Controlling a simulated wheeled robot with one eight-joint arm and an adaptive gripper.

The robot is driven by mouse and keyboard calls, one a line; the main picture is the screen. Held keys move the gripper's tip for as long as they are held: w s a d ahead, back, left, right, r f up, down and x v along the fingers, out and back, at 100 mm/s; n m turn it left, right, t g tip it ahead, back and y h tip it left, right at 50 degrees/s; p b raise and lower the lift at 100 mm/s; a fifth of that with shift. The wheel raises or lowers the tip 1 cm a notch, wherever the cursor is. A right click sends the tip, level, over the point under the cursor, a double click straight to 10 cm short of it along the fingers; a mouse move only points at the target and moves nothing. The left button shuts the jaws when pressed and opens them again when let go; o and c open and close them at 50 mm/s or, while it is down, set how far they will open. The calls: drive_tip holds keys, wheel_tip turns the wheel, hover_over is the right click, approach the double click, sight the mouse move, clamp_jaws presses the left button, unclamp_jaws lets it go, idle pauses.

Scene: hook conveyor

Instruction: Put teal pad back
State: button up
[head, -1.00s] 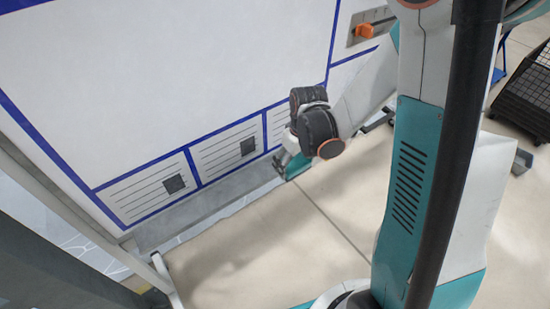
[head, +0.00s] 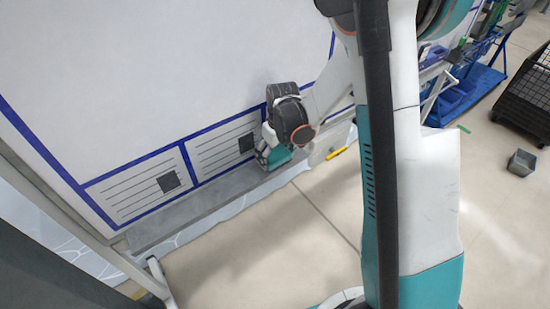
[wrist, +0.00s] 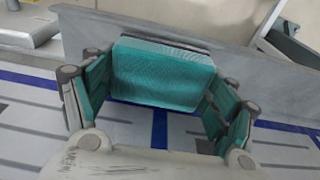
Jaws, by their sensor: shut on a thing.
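The teal pad (wrist: 163,76) is a ribbed block held between the fingers of my gripper (wrist: 158,92) in the wrist view. My gripper is shut on it, with a finger on either side. In the head view my gripper (head: 268,157) is low by the white board, at its grey bottom ledge. The teal pad (head: 279,156) shows there as a small teal patch, partly hidden by my wrist. I cannot tell whether the pad touches the ledge.
The white board (head: 180,70) has blue lines and printed panels along its bottom. The grey ledge (head: 190,206) runs below it and is bare to the left. A yellow object (head: 337,153) lies right of my gripper. A dark mesh crate (head: 528,90) and a grey bin (head: 521,163) stand far right.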

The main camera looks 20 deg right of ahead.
sight(278, 156)
drive_tip(key=shift+w+f, duration=0.15)
drive_tip(key=shift+f, duration=0.05)
drive_tip(key=shift+f, duration=0.15)
drive_tip(key=o, duration=0.9)
drive_tip(key=shift+o, duration=0.2)
drive_tip(key=s+r+m+t+p, duration=0.15)
drive_tip(key=s+r, duration=0.35)
drive_tip(key=r, duration=0.7)
drive_tip(key=s+r+t+p, duration=0.1)
drive_tip(key=s+r+p, duration=0.35)
drive_tip(key=r, duration=0.75)
drive_tip(key=s+r+m+t+b, duration=0.1)
drive_tip(key=s+r+m+t, duration=0.1)
drive_tip(key=s, duration=1.1)
drive_tip(key=shift+s+r+t+b, duration=0.35)
drive_tip(key=shift+r+t, duration=0.3)
drive_tip(key=shift+r, duration=0.45)
